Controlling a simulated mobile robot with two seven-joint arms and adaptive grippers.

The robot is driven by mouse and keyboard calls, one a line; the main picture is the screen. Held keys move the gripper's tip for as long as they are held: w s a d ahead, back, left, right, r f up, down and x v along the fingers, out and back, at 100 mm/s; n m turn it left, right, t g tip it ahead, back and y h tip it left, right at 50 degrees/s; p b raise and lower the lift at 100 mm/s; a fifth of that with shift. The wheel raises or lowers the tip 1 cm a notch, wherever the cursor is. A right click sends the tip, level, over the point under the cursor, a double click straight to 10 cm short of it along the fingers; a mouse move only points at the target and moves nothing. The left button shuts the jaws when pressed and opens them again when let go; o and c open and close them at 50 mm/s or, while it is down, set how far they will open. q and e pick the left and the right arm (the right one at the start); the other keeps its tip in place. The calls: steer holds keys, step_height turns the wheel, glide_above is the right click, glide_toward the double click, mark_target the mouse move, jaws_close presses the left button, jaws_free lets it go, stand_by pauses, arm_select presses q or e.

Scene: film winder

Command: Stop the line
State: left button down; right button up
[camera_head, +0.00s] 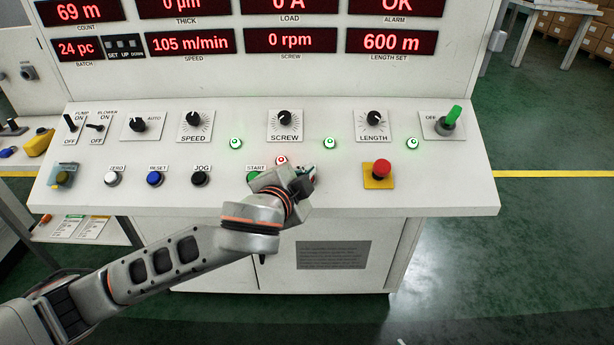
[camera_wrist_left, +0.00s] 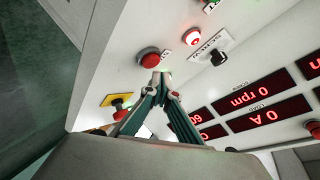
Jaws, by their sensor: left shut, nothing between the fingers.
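A red round button (camera_wrist_left: 149,57) with a small label beside it lies just past my left fingertips in the left wrist view. In the head view my gripper and wrist hide it. My left gripper (camera_head: 308,173) is shut and empty, low over the sloping console to the right of the green START button (camera_head: 253,176). It also shows in the left wrist view (camera_wrist_left: 160,78), its tips by the red button's edge. I cannot tell whether they touch. A red mushroom button (camera_head: 382,168) on a yellow plate (camera_head: 378,183) stands further right.
A red lamp (camera_head: 281,160) is lit above the gripper, below the SCREW knob (camera_head: 284,118). Black JOG (camera_head: 200,179), blue RESET (camera_head: 154,179) and white ZERO (camera_head: 112,179) buttons stand left. The speed display (camera_head: 193,41) reads 105 m/min; the screw display (camera_head: 290,40) reads 0 rpm.

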arm_select(q)
steer(key=shift+f, duration=0.15)
stand_by(0.5)
steer(key=shift+w+f, duration=0.2)
steer(key=shift+f, duration=0.05)
steer(key=shift+w+f, duration=0.2)
steer(key=shift+f, duration=0.25)
stand_by(0.8)
stand_by(0.3)
steer(key=shift+s+r+p, duration=0.3)
steer(key=shift+r+p, duration=0.5)
steer(key=shift+p, duration=0.45)
steer(key=shift+s, duration=0.1)
steer(key=shift+s+r+p, duration=0.3)
steer(key=shift+r+p, duration=0.1)
steer(key=shift+r, duration=0.2)
steer(key=shift+s+r+p, duration=0.25)
steer(key=shift+r+p, duration=0.15)
steer(key=shift+r, duration=0.2)
steer(key=shift+s+r, duration=0.3)
steer(key=shift+r, duration=0.25)
steer(key=shift+s+r, duration=0.3)
steer(key=shift+r, duration=0.25)
